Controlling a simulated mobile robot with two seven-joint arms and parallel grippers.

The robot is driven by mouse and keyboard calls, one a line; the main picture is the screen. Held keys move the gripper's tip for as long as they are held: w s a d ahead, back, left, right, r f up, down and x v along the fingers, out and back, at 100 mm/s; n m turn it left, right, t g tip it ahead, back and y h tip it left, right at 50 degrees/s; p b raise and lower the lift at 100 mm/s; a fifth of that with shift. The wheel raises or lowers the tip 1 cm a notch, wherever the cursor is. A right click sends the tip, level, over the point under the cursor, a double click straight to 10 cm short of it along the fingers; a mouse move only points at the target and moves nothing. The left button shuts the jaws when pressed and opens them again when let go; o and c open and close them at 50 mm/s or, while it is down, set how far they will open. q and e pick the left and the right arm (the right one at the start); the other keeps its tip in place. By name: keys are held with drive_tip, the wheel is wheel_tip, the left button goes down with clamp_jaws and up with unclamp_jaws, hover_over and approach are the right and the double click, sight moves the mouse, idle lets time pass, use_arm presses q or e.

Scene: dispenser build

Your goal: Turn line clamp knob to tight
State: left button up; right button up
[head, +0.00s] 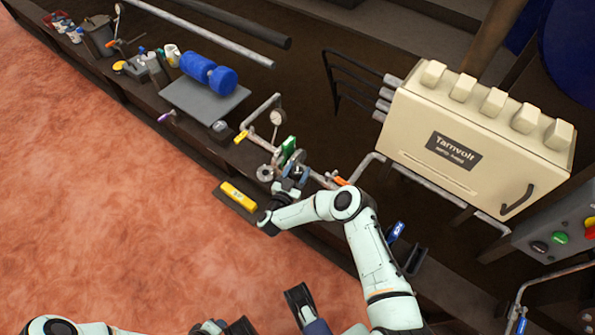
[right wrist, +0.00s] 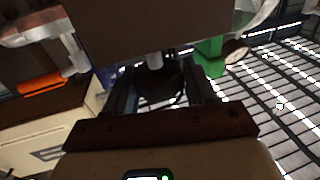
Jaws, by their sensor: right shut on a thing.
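The line clamp knob (right wrist: 160,78) looks dark and round, with a pale stem, in the right wrist view. My right gripper (right wrist: 160,92) has one finger on each side of it and is shut on it. In the head view my right gripper (head: 291,184) reaches down to the pipe fittings at the bench's front edge and covers the knob there. Which way the knob is turned cannot be read. Dark finger-like parts of my left gripper (head: 270,311) show at the bottom edge of the head view; its jaw state is unclear.
Close to the right gripper stand a green plate (head: 288,149), a pressure gauge (head: 277,117) and an orange-handled valve (head: 342,181). A yellow block (head: 239,195) lies to the left. A beige Tarnvolt cabinet (head: 480,135) stands at right. The reddish floor (head: 110,200) in front is clear.

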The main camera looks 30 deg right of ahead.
use_arm(q)
drive_tip(key=shift+w, duration=0.1)
use_arm(e)
drive_tip(key=shift+m+g, duration=0.3)
drive_tip(key=o, duration=0.9)
drive_tip(key=p+v, duration=0.1)
drive_tip(key=v, duration=0.4)
drive_tip(key=shift+a, duration=0.15)
use_arm(q)
drive_tip(key=s+d+r+g+h+p, duration=0.1)
drive_tip(key=s+d+r+g+p, duration=0.1)
drive_tip(key=s+r+p, duration=0.3)
drive_tip(key=s+d+r, duration=0.1)
drive_tip(key=s+r, duration=0.1)
drive_tip(key=s, duration=0.1)
drive_tip(key=shift+s+d+m+g, duration=0.25)
drive_tip(key=shift+d+m+g, duration=0.05)
drive_tip(key=shift+d+g, duration=0.1)
use_arm(e)
approach(294, 176)
drive_tip(key=shift+s+a+f, duration=0.3)
drive_tip(key=shift+s+a, duration=0.05)
drive_tip(key=shift+a, duration=0.1)
